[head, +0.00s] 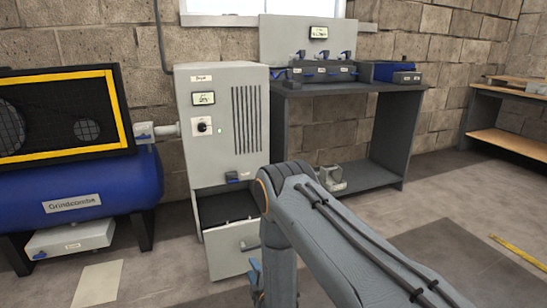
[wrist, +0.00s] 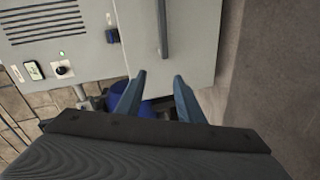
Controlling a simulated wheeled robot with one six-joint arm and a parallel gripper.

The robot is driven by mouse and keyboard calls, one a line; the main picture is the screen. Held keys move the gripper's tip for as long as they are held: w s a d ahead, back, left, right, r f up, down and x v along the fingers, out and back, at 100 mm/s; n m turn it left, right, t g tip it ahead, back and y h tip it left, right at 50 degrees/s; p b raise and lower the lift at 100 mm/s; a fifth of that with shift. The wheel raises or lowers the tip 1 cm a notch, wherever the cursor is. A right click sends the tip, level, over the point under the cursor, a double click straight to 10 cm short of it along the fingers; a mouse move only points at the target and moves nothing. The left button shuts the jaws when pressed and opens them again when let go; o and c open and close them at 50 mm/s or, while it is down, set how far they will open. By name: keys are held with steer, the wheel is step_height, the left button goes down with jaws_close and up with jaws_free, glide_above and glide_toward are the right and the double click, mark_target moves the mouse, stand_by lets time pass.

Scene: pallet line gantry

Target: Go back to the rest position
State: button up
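My gripper (wrist: 158,95) shows in the wrist view with its two blue fingers apart and nothing between them. It is in front of the grey cabinet's drawer (wrist: 185,30), and the drawer's dark bar handle (wrist: 162,30) lies beyond the fingertips, apart from them. In the head view my arm reaches forward and bends down, and it hides most of the gripper. The grey cabinet (head: 190,160) stands against the wall there, with its bottom drawer (head: 226,258) pulled open. The visible part of the drawer's inside looks dark.
A blue compressor tank (head: 110,180) with a yellow-framed guard stands left of the cabinet. A dark workbench (head: 390,150) with valve equipment is behind my arm. A wooden-topped bench (head: 510,140) is at the far right. Open floor lies at the right, with a yellow strip (head: 518,250).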

steer(key=a+r+m+g, duration=0.3)
steer(key=a+r, duration=0.1)
steer(key=r, duration=0.5)
steer(key=s+r+m+g+h, duration=0.2)
steer(key=s+r+m+g, duration=0.2)
steer(key=s+r, duration=0.6)
steer(key=s+d+r+m+g+h, duration=0.15)
steer(key=s+d+r, duration=0.3)
steer(key=s, duration=0.55)
steer(key=s+d+r+m+g+h, duration=0.1)
steer(key=s+d+r+m+g, duration=0.3)
steer(key=s, duration=0.5)
steer(key=s+d+r+m+g+h, duration=0.1)
steer(key=s+d+r+g, duration=0.3)
steer(key=s, duration=0.6)
steer(key=d+r+m+t+p, duration=0.1)
steer(key=d+r+m+p, duration=0.2)
steer(key=d+r+p, duration=0.6)
steer(key=d+r+m+t+p, duration=0.1)
steer(key=d+r+m+p, duration=0.2)
steer(key=d+r+p, duration=0.6)
step_height(320, 180, up, 8)
steer(key=p, duration=0.9)
steer(key=shift+w+r, duration=0.15)
steer(key=shift+r, duration=0.1)
steer(key=shift+t+h, duration=0.25)
steer(key=shift+c, duration=0.4)
